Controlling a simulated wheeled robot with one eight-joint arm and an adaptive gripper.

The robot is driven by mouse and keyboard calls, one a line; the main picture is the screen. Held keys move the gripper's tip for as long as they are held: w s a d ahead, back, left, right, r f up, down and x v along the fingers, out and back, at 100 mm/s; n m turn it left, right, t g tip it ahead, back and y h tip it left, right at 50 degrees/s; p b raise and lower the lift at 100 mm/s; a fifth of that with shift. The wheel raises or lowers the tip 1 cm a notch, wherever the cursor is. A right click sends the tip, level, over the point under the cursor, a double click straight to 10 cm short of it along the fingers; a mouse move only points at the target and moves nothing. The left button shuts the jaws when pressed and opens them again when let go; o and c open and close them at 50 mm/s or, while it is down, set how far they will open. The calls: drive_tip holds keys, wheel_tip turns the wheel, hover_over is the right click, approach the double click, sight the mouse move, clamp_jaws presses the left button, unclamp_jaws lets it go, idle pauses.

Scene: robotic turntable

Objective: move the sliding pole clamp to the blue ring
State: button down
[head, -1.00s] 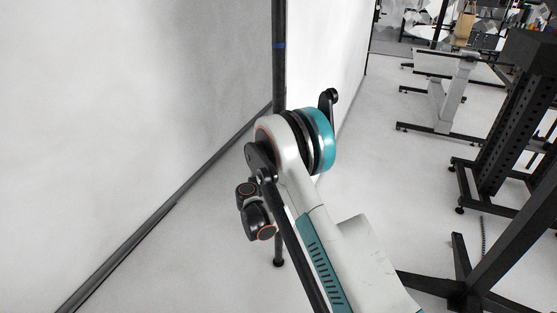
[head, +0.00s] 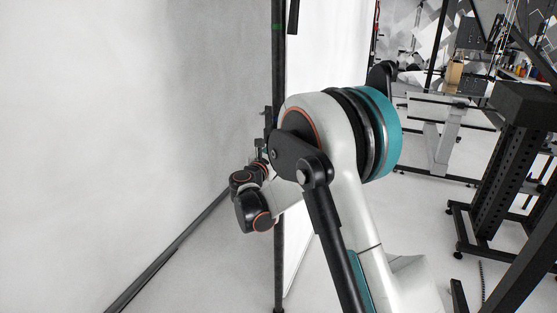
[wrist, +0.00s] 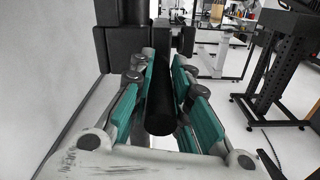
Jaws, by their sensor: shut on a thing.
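A dark upright pole (head: 279,75) stands against the white wall in the head view, with a green ring (head: 278,27) near the top of the picture. The blue ring is not visible in the current frames. In the wrist view, the teal fingers of my gripper (wrist: 164,72) are shut on a black round handle (wrist: 160,105) that lies between them. Black blocks (wrist: 125,46) beyond the fingertips look like the clamp's body. In the head view, dark parts beside the pole (head: 267,122) may be the clamp; my arm hides much of that area.
A white wall (head: 130,120) rises on the left, with a dark strip (head: 175,248) along its foot. Black perforated stands (head: 490,160) and a light-coloured bench frame (head: 440,125) stand to the right. Floor between the pole and the stands is open.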

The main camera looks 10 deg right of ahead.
drive_tip(key=shift+r+p, duration=0.3)
drive_tip(key=shift+r, duration=0.85)
drive_tip(key=c, duration=1.5)
unclamp_jaws()
drive_tip(key=shift+a, duration=0.1)
drive_tip(key=v, duration=1.2)
